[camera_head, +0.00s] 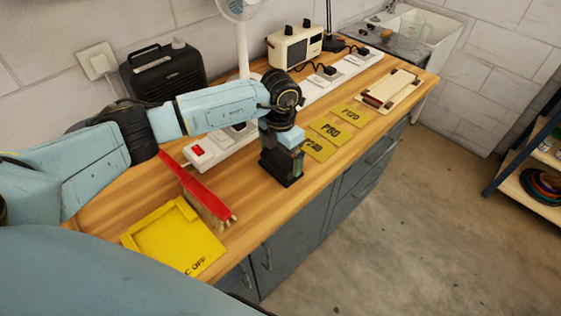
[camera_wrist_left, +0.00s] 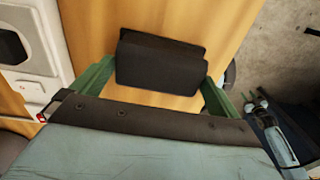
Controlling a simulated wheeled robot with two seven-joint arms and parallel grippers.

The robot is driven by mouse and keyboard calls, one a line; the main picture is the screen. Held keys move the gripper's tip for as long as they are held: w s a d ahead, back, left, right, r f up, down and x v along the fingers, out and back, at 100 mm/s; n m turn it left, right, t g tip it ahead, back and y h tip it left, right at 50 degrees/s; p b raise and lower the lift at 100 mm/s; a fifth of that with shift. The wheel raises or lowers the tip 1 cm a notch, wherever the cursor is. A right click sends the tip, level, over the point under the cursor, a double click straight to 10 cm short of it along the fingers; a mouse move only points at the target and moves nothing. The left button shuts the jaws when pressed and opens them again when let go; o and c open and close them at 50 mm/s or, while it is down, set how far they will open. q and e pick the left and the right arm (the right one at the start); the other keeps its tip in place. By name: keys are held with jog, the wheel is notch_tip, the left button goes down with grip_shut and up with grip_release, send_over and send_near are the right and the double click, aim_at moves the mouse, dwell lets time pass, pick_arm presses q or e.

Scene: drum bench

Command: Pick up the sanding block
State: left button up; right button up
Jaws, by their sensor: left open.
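The sanding block (camera_wrist_left: 160,62) shows in the left wrist view as a dark, nearly black block over the wooden bench top, between the two green fingers. My left gripper (camera_wrist_left: 155,84) is open, with one finger to each side of the block. Whether the fingers touch it is hard to tell. In the head view my left gripper (camera_head: 281,170) points down at the bench near its front edge, beside the yellow sheets, and largely hides the block. My right gripper is not in view.
Yellow sheets marked P80 (camera_head: 331,130) and P120 (camera_head: 350,113) lie right of the gripper. A red brush (camera_head: 198,184) and a yellow tray (camera_head: 210,254) lie at the near left. White power strips (camera_head: 205,148) and a cream radio (camera_head: 294,46) stand behind.

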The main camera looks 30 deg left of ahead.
pick_arm(q)
jog(key=shift+f, duration=0.9)
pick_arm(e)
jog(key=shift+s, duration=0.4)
pick_arm(q)
jog(key=shift+c, duration=0.3)
jog(key=shift+w, duration=0.1)
jog(key=c, duration=0.8)
jog(key=shift+o, duration=0.2)
jog(key=shift+r, duration=0.1)
